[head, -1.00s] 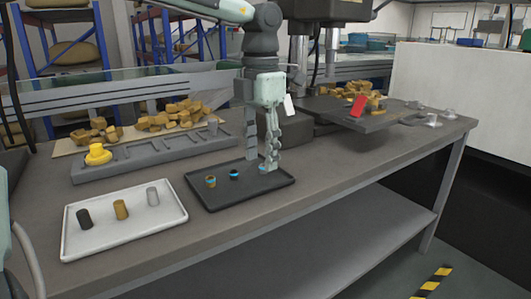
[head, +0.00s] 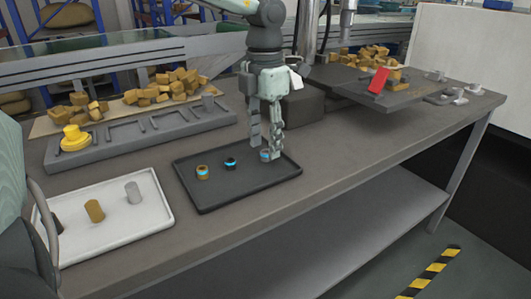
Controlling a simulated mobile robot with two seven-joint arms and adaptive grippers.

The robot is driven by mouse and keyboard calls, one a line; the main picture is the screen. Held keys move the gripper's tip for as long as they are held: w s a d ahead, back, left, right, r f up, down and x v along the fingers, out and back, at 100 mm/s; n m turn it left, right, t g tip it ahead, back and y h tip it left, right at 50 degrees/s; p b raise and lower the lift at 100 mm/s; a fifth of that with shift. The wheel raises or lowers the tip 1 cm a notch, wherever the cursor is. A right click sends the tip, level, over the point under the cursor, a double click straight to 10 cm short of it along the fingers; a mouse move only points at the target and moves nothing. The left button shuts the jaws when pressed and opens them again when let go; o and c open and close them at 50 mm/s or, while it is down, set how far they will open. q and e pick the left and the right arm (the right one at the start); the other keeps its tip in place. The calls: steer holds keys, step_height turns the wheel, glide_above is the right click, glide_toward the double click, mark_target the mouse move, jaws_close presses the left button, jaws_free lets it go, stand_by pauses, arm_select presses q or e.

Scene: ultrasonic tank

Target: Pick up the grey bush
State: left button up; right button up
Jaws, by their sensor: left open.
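A plain grey bush (head: 133,192) stands upright at the right end of the white tray (head: 120,244), beside a brown bush (head: 95,211) and a partly hidden black one (head: 57,223). The dark tray (head: 215,202) holds a brown piece (head: 202,172), a black piece (head: 230,162) and a greyish piece (head: 265,155), each with blue on it. My left gripper (head: 266,150) is open and points down over the dark tray, its fingertips around or just beside the greyish piece. I cannot tell whether they touch it. My right gripper is not in view.
A grey slotted rack (head: 140,142) with a yellow part (head: 74,138) lies behind the trays. Several tan blocks are heaped behind it. A machine platform (head: 400,97) with a red card (head: 378,80) stands to the right. The bench front right is clear.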

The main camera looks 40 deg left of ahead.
arm_select(q)
steer(key=shift+f, duration=0.95)
steer(key=c, duration=0.9)
steer(key=shift+o, duration=0.2)
steer(key=shift+w+r, duration=0.1)
steer(key=shift+r, duration=0.1)
